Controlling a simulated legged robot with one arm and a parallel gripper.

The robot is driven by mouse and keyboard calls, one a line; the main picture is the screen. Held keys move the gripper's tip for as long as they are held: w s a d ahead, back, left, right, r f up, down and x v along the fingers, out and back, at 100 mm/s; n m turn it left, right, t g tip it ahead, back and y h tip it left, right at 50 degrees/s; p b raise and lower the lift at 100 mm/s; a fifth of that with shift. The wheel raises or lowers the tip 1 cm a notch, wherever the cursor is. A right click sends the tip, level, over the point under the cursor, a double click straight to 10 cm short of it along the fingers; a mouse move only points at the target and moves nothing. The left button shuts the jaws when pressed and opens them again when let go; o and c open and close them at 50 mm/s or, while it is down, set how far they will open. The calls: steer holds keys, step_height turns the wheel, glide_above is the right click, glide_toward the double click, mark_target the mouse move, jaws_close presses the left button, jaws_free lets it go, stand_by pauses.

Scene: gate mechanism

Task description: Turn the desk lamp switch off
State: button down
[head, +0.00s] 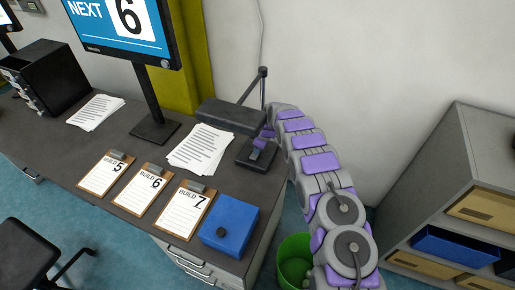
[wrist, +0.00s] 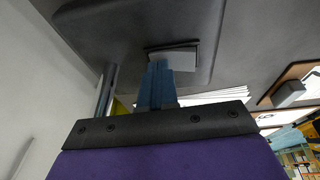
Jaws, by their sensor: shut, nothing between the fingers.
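The black desk lamp (head: 232,117) stands at the right end of the desk, with its base (head: 243,158) flat on the desk near the wall. In the wrist view, a light grey switch (wrist: 174,58) sits in a dark recess on the lamp's dark slab (wrist: 125,30). My gripper (head: 258,148) is over the lamp base in the head view, partly hidden by the lamp head. In the wrist view, my gripper's blue fingers (wrist: 158,68) are shut and empty. Their tips overlap the switch's left side; I cannot tell if they touch it.
Loose papers (head: 200,148) lie left of the lamp. Several clipboards (head: 185,212) and a blue box (head: 228,224) are along the desk's front. A monitor (head: 125,30) stands at the back. A green bin (head: 295,262) is on the floor, and a grey shelf unit (head: 445,180) stands at the right.

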steer(key=shift+s, duration=0.2)
steer(key=shift+s+a+r+p, duration=0.2)
steer(key=shift+s+p, duration=0.1)
steer(key=shift+p, duration=0.15)
steer(key=shift+s+a, duration=0.1)
steer(key=shift+s, duration=0.15)
